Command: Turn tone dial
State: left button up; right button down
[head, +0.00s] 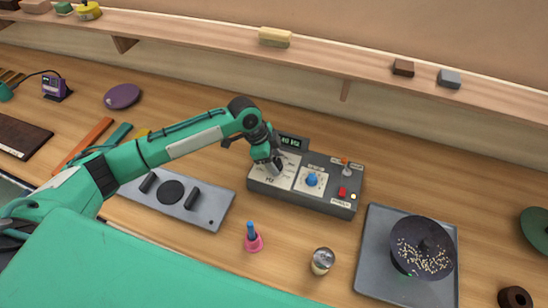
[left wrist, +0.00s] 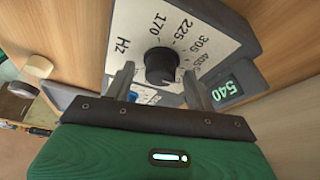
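The tone dial (left wrist: 161,65) is a round black knob on a white scale plate marked Hz, with 170, 225, 305 and higher numbers around it. It sits on a grey control box (head: 325,200); in the head view my gripper hides it. A green display (left wrist: 226,88) beside it reads 540. My left gripper (head: 274,168) is over the left part of the box. In the left wrist view its two fingers (left wrist: 160,72) stand apart, one on each side of the dial; whether they touch it I cannot tell. My right gripper is not in view.
The box also carries a blue knob (head: 312,180), a red button (head: 342,193) and a toggle switch (head: 346,168). Nearby are a grey plate with black bars (head: 210,206), a pink holder (head: 253,243), a metal cylinder (head: 322,261) and a dark bowl (head: 412,235) on a tray.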

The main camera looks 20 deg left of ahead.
pick_arm(q)
jog(key=c, duration=0.9)
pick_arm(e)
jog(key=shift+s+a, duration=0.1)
pick_arm(q)
jog(key=shift+m, duration=0.3)
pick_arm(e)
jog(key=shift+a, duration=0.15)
pick_arm(q)
jog(key=shift+w+m+g, duration=0.1)
jog(key=shift+m+g, duration=0.2)
jog(key=shift+m, duration=0.3)
jog(key=m+g+b, duration=0.1)
jog(key=m, duration=0.1)
jog(key=shift+m, duration=0.3)
jog(key=shift+w+m+g, duration=0.1)
jog(key=shift+m+g, duration=0.2)
jog(key=shift+m, duration=0.4)
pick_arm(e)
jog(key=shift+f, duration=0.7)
pick_arm(q)
jog(key=shift+r, duration=0.1)
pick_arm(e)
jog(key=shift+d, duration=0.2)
